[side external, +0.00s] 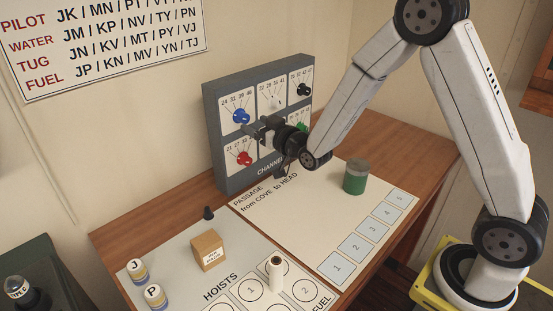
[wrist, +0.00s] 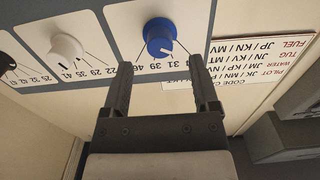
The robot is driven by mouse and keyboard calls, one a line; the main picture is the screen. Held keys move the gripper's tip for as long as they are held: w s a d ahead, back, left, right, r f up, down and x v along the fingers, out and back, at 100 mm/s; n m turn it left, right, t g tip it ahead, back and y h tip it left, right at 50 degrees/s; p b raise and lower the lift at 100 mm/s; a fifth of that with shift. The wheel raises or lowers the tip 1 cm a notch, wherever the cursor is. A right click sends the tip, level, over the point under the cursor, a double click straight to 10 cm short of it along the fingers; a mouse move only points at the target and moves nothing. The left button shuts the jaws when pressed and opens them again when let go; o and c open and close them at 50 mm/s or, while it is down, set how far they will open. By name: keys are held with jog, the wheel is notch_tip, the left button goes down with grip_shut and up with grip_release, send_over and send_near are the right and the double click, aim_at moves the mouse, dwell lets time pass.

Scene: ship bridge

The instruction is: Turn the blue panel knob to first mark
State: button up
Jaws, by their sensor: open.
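The blue knob (side external: 241,116) is on the upper left plate of the grey upright panel (side external: 212,146), with marks 24, 31, 39 and 46 above it. It also shows upside down in the wrist view (wrist: 157,35), whole, above and between my fingertips. My gripper (side external: 254,129) is open and empty, just in front of the panel and slightly below and right of the blue knob. In the wrist view my two fingers (wrist: 161,65) are wide apart and do not touch the knob. I cannot tell which mark the knob points to.
A white knob (wrist: 66,47) and a black knob (side external: 304,90) share the panel's upper row; red (side external: 243,158) and green (side external: 301,127) knobs are below. A green can (side external: 356,178), a cardboard box (side external: 208,250) and a white cylinder (side external: 276,273) stand on the desk.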

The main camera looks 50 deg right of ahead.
aim_at(246, 119)
jog(key=shift+w, duration=2.1)
grip_shut()
